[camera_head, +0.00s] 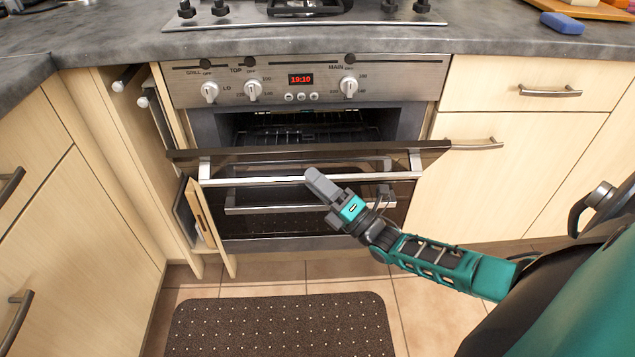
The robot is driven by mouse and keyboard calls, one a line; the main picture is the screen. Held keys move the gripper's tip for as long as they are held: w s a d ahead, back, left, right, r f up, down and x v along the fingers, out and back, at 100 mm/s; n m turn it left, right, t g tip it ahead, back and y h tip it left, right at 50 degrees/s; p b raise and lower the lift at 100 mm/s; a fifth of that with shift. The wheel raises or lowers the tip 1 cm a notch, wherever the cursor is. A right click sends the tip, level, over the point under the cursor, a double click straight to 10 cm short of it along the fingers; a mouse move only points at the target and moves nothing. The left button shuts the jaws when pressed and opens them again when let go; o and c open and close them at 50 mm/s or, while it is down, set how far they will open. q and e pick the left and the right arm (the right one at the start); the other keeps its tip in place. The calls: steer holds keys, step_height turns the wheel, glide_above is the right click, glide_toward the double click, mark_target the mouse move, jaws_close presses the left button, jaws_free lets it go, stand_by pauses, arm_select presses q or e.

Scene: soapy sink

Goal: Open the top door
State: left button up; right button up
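The oven's top door (240,155) is partly open, tipped forward and down from the top, and the dark oven cavity with its rack shows above its edge. Its silver bar handle (260,180) runs across the front. My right gripper (318,181) is at the middle of this handle, with a grey finger overlapping the bar. Its other finger is hidden, so I cannot tell whether it grips the bar. My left gripper is not in view.
The lower oven door (260,224) is shut below. The control panel (300,82) with knobs is above. At left, a narrow cabinet stands open, with a small open panel (201,217) beside the oven. A dark dotted mat (280,325) lies on the tiled floor.

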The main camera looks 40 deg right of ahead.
jaws_close()
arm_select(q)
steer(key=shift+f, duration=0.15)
